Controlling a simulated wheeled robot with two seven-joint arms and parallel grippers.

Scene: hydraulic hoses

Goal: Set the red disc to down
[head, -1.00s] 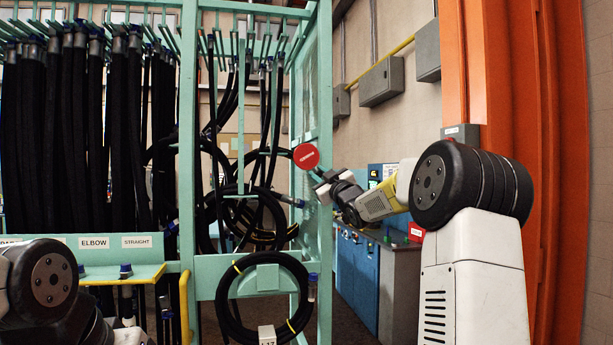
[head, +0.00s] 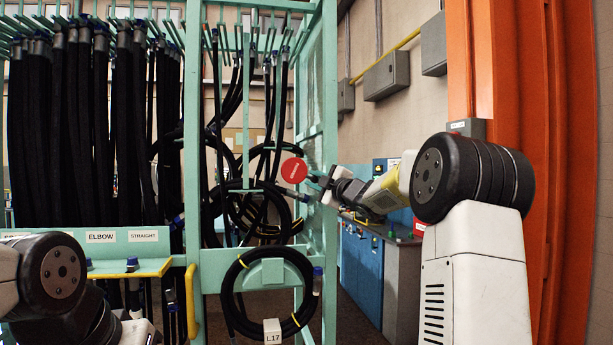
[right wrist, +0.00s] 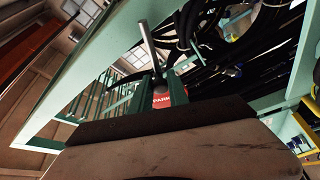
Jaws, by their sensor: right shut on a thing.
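The red disc (head: 294,170) with a white mark is at the right post of the green hose rack in the head view. My right gripper (head: 315,183) reaches it from the right, with its fingertips at the disc's lower right edge. The gripper is shut on the disc; the exact contact is partly hidden. My left arm is at the lower left, its gripper out of sight.
Black hoses hang in the green rack (head: 329,100), with a coiled hose (head: 232,285) and an L17 tag (head: 272,331) low on it. Blue cabinets (head: 358,258) stand behind my right arm. An orange column (head: 520,80) is at the right.

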